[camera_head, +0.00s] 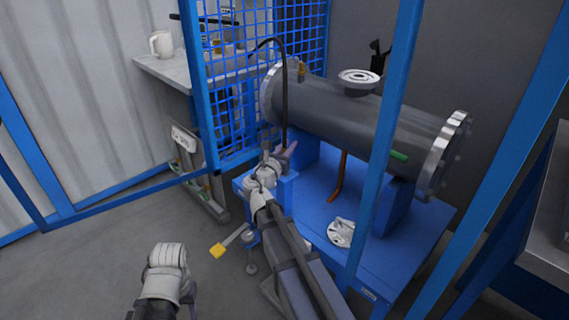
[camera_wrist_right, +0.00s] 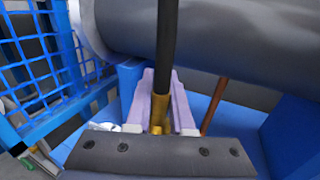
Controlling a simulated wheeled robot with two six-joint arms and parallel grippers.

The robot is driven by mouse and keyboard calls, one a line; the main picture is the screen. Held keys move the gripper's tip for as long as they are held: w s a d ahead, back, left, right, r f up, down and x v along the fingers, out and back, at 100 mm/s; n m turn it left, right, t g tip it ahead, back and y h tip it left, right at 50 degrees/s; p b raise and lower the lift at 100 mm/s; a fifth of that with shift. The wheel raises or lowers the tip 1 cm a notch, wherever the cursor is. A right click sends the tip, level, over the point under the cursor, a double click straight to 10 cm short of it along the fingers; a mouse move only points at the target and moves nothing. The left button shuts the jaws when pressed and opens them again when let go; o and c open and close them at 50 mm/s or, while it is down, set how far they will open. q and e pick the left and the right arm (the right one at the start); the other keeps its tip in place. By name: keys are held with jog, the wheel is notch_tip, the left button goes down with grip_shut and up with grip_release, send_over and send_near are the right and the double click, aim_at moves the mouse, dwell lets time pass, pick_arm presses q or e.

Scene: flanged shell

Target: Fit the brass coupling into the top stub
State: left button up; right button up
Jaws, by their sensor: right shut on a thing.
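The brass coupling (camera_wrist_right: 160,112) sits at the lower end of a black hose (camera_wrist_right: 166,40). My right gripper (camera_head: 289,150) is shut on it; its pale lilac fingers (camera_wrist_right: 160,100) flank the brass in the wrist view. In the head view the coupling is too small to make out, and the hose (camera_head: 284,100) rises from the gripper and arcs left at the top. The grey shell (camera_head: 350,110) lies on blue supports behind the gripper. A small brass stub (camera_head: 301,70) stands on its top left, above the gripper.
A pale round flange (camera_head: 358,78) tops the shell. A blue post (camera_head: 388,140) crosses in front, and blue mesh (camera_head: 265,60) stands at left. A copper pipe (camera_head: 338,178) hangs below the shell. A metal disc (camera_head: 342,232) lies on the blue bench (camera_head: 405,245).

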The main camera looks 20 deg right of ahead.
grip_shut()
jog(key=shift+r, duration=0.1)
notch_tip(320, 180, up, 10)
jog(key=p, duration=1)
